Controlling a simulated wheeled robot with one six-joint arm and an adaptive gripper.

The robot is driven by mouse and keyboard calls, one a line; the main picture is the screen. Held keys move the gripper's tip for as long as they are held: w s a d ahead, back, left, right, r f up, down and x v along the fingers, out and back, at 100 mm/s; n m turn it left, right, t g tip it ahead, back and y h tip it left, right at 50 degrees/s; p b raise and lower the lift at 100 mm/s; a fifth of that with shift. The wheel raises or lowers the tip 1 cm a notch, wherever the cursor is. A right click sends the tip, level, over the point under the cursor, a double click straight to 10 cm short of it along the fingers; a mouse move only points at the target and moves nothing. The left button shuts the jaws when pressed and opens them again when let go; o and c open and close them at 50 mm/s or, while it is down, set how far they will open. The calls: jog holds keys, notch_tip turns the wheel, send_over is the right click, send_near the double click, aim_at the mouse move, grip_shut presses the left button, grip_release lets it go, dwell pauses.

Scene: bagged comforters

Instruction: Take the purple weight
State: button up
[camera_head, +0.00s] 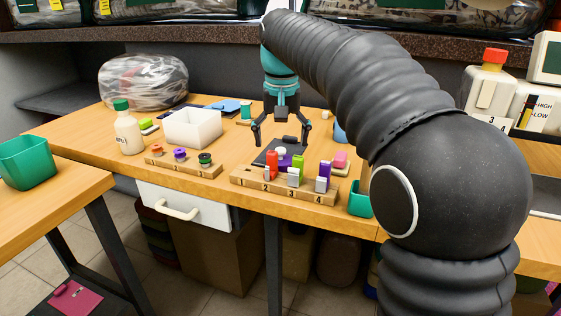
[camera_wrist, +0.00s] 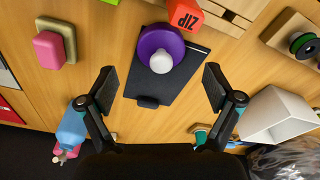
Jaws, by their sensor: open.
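The purple weight (camera_wrist: 165,38) is a round purple disc with a white knob on top. It lies on a dark flat pad (camera_wrist: 160,85) on the table. In the head view the purple weight (camera_head: 285,161) is partly hidden behind a red block. My gripper (camera_wrist: 160,84) is open and empty, pointing down above the pad. In the wrist view the weight is ahead of and between the spread fingers, apart from them. In the head view my gripper (camera_head: 281,140) hangs over the pad, behind the weight.
A numbered wooden rack (camera_head: 285,189) with upright coloured blocks stands in front of the weight. A white bin (camera_head: 193,128) and another rack (camera_head: 184,166) are to the left; a pink block (camera_head: 340,159) is to the right.

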aim_at(280, 149)
notch_tip(280, 149, down, 4)
jog(key=shift+w+a+f, duration=0.1)
jog(key=shift+f, duration=0.1)
jog(key=c, duration=1.4)
